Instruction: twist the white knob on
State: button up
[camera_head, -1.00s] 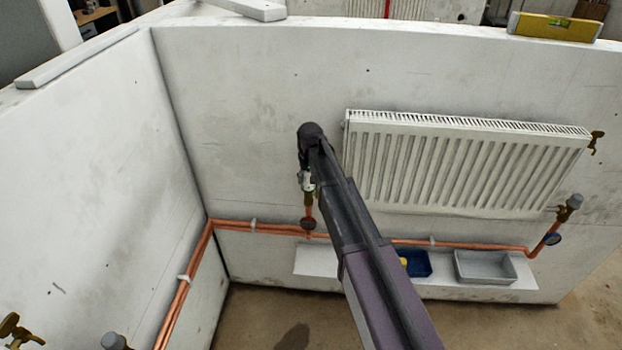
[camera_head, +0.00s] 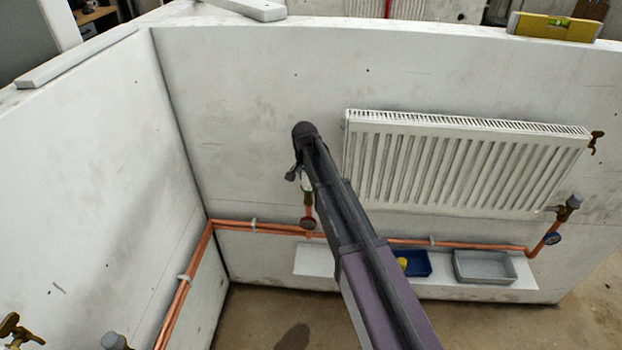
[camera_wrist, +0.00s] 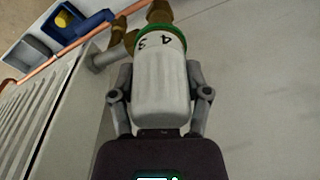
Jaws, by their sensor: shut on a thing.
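The white knob (camera_wrist: 160,92) fills the middle of the wrist view, with a green ring and the digits 3 and 4 near its far end. It sits in line with a brass valve body (camera_wrist: 160,12). My gripper (camera_wrist: 160,95) is shut on the knob, one finger on each side. In the head view my arm's end is left of the radiator, above a copper pipe (camera_head: 309,212), and hides most of the knob. Whether the knob's thread is engaged cannot be told.
The white radiator (camera_head: 460,165) hangs close to the right of my arm. Below are a shelf (camera_head: 315,262), a blue bin (camera_head: 418,265) with something yellow in it, and a grey bin (camera_head: 485,268). Copper pipes run along the wall. The wall left of my arm is clear.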

dwell(0.3)
jog(key=o, duration=1.3)
jog(key=shift+w+f, duration=0.1)
jog(key=shift+c, duration=0.2)
jog(key=shift+r, duration=0.25)
jog(key=shift+r+p, duration=3.8)
jog(key=shift+p, duration=0.25)
